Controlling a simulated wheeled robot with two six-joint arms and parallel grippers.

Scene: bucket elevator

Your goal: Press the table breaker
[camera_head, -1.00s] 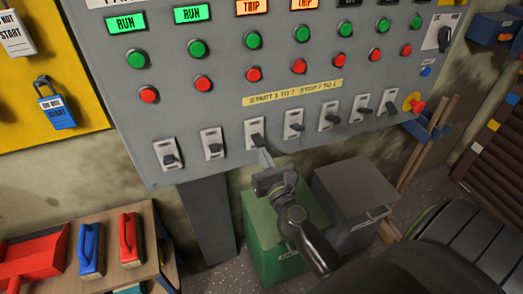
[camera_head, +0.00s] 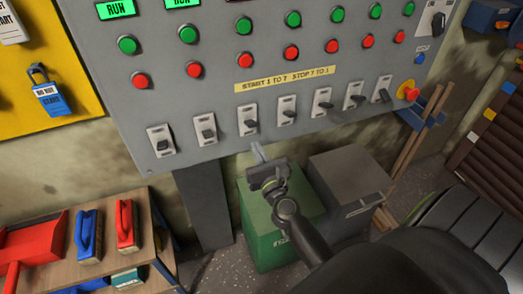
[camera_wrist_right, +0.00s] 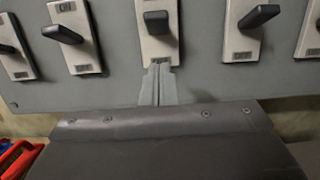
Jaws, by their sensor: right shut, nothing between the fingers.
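A row of several breaker switches with black levers on pale plates runs along the lower edge of a grey control panel (camera_head: 215,105). I cannot read which is the table breaker. My right gripper (camera_head: 257,152) is shut and empty, just below the third switch from the left (camera_head: 248,121). In the right wrist view, the shut fingers (camera_wrist_right: 160,80) point up at the lower end of the middle switch's plate, below its black lever (camera_wrist_right: 158,22). The fingertips look apart from that lever; whether they touch the plate is unclear. My left gripper is not in view.
Green buttons (camera_head: 188,34) and red buttons (camera_head: 194,70) sit above the switches, with a red emergency knob (camera_head: 408,92) at right. A green box (camera_head: 270,235) and a grey box (camera_head: 350,175) stand below. A wooden bench (camera_head: 150,235) is at left.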

